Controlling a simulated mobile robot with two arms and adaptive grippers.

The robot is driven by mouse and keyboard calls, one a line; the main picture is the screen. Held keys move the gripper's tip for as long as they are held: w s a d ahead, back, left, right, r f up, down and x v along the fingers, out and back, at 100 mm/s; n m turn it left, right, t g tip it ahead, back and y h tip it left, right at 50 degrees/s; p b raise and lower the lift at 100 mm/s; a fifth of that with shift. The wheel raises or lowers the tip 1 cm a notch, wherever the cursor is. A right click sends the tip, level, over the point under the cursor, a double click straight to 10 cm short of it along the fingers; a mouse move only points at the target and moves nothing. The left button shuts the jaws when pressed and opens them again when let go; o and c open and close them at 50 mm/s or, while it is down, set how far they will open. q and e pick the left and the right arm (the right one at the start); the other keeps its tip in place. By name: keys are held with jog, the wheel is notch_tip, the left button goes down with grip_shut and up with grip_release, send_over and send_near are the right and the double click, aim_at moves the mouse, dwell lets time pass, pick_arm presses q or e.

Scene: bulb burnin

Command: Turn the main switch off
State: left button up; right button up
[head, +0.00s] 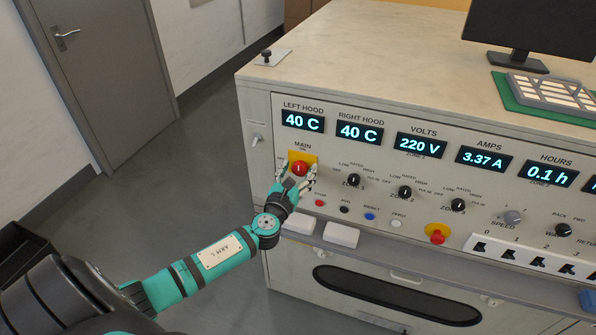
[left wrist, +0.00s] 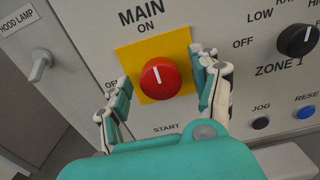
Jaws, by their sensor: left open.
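The main switch (head: 299,168) is a red round knob on a yellow plate (head: 292,158) on the left of the panel. In the left wrist view the red knob (left wrist: 160,78) carries a white mark pointing up toward the word ON. My left gripper (head: 297,181) is open in front of the switch. In the left wrist view its fingers (left wrist: 163,95) stand at the left and right of the knob, apart from it as far as I can tell. My right gripper is not in view.
Zone knobs (head: 354,180) stand right of the switch. Small push buttons (head: 344,210) lie below. A red emergency button (head: 437,234) is further right. A hood lamp toggle (left wrist: 41,68) is left of the switch. A ledge (head: 400,250) runs under the panel.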

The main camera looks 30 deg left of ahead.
pick_arm(q)
jog(key=c, duration=1.2)
jog(key=shift+o, duration=0.2)
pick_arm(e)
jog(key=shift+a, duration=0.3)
pick_arm(q)
jog(key=shift+n, duration=0.3)
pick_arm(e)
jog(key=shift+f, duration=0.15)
pick_arm(q)
jog(key=n+b, duration=0.1)
jog(key=n, duration=0.2)
jog(key=shift+f+b, duration=0.15)
jog(key=shift+b, duration=0.25)
jog(key=n+b, duration=0.1)
jog(key=n, duration=0.4)
jog(key=shift+a, duration=0.1)
jog(key=n+b, duration=0.1)
jog(key=n, duration=0.3)
jog(key=shift+n, duration=0.3)
jog(key=n, duration=0.4)
jog(key=shift+n, duration=0.3)
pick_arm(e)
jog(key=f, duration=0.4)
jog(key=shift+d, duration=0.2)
pick_arm(q)
jog(key=shift+n, duration=0.3)
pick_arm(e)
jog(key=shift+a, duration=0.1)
